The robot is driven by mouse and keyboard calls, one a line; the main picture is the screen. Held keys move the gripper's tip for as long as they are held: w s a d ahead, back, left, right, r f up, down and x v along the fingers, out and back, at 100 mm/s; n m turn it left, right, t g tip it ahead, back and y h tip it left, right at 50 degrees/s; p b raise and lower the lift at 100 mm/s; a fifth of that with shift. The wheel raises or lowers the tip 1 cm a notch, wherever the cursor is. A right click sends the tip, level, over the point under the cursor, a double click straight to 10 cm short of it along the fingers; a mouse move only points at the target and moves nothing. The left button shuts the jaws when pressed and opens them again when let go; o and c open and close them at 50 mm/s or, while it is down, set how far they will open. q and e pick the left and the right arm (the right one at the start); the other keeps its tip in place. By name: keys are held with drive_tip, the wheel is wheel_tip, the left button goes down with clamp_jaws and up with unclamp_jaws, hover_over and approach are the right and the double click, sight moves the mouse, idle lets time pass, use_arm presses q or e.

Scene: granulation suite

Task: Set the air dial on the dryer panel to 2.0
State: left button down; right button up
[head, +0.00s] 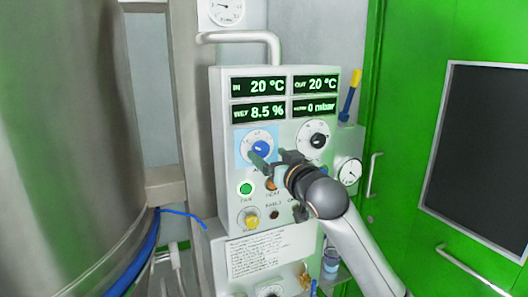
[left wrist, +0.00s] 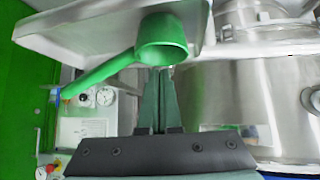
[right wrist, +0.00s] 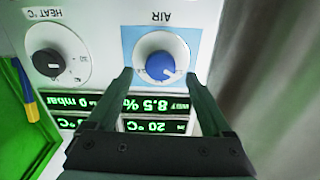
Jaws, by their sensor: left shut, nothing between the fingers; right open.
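The dryer panel (head: 283,208) stands upright ahead. Its air dial, a blue knob (head: 261,148) on a white round scale with a light blue backing, is at the panel's left in the head view. In the right wrist view the blue knob (right wrist: 160,66) appears upside down under the label AIR; its setting is too small to read. My right gripper (head: 270,163) is open in front of the dial. In the right wrist view its fingertips (right wrist: 158,76) lie either side of the knob, apparently without touching it. My left gripper (left wrist: 159,72) is shut and empty, away from the panel.
The black heat dial (head: 318,140) is right of the air dial, with displays above. A green button (head: 246,189) and yellow knob (head: 250,221) lie below. A large steel vessel (head: 65,150) fills the left. A green scoop (left wrist: 162,40) is near my left fingertips.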

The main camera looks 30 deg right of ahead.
sight(262, 150)
drive_tip(key=shift+w, duration=1.75)
clamp_jaws()
